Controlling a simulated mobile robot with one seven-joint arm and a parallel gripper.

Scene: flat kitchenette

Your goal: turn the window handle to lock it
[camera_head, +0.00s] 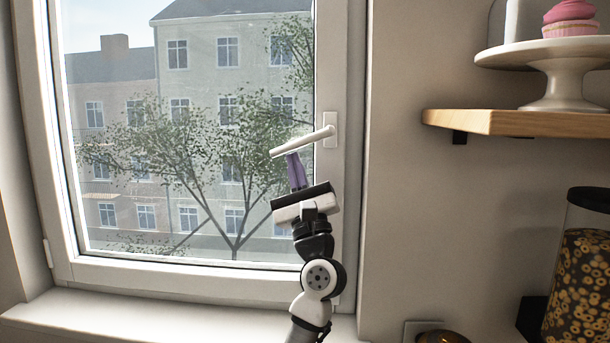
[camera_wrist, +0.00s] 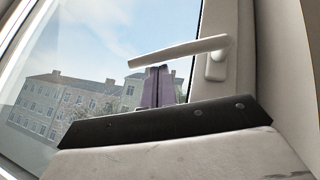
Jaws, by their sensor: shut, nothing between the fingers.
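The white window handle (camera_head: 303,142) is mounted on the right side of the window frame. Its lever points left and slopes slightly down from its base plate (camera_head: 330,130). In the wrist view the handle (camera_wrist: 180,50) runs across the upper middle, with its base at the right. My gripper (camera_head: 293,157) is just below the lever, near its free end, with its purple fingers pointing up. The fingers (camera_wrist: 155,70) are shut together with nothing between them. Their tips are very close to the lever's underside; I cannot tell whether they touch. The window (camera_head: 190,270) appears closed in its frame.
A wooden shelf (camera_head: 520,123) on the right wall bears a white cake stand (camera_head: 562,80) with a pink cupcake (camera_head: 570,20). A tall jar (camera_head: 580,270) stands at the lower right. The window sill (camera_head: 150,325) looks clear.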

